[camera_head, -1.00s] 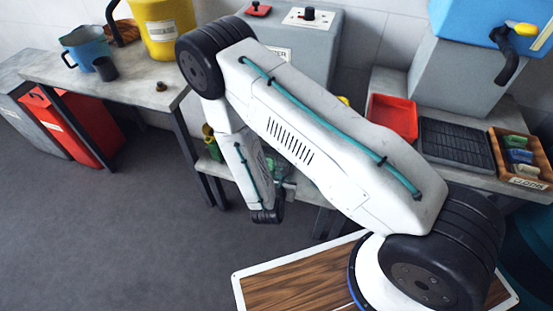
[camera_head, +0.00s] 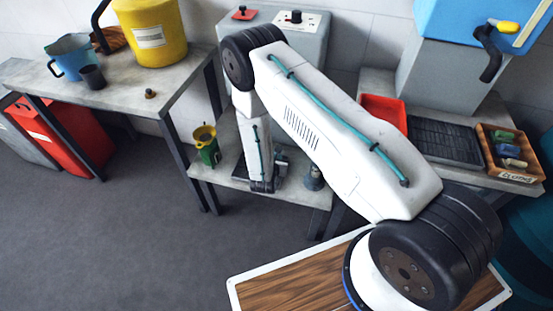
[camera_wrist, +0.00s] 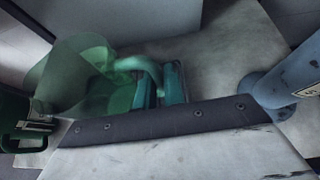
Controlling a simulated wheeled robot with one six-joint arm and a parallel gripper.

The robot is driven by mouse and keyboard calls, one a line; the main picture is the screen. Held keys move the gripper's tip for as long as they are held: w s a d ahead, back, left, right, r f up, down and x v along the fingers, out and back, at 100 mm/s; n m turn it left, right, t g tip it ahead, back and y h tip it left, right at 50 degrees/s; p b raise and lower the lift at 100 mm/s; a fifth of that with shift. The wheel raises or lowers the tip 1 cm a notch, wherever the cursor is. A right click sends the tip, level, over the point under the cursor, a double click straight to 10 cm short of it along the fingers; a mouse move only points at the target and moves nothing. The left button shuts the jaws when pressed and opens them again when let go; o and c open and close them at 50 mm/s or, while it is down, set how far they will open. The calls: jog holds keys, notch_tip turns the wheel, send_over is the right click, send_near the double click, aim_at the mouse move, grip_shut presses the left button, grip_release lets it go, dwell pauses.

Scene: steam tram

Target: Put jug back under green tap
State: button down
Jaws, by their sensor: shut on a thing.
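In the wrist view a see-through green jug (camera_wrist: 85,80) lies across the left, with its handle between the teal fingers of my gripper (camera_wrist: 160,85). My gripper is shut on the jug's handle. A dark green body with a small metal-looking fitting (camera_wrist: 38,126) shows at the left edge, close to the jug; I cannot tell whether they touch. In the head view a green unit with a yellow top (camera_head: 207,148) stands at the left of the low table, left of my forearm. The jug is mostly hidden by my arm there.
A blue-grey cylinder (camera_wrist: 275,88) stands right of my gripper in the wrist view. In the head view a small grey object (camera_head: 314,178) stands on the low table (camera_head: 225,178). A higher table (camera_head: 130,95) holds a blue jug (camera_head: 72,56), dark cup and yellow container (camera_head: 152,35).

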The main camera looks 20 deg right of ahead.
jog(key=shift+f, duration=0.2)
jog(key=c, duration=1.5)
grip_release()
jog(key=shift+r, duration=0.15)
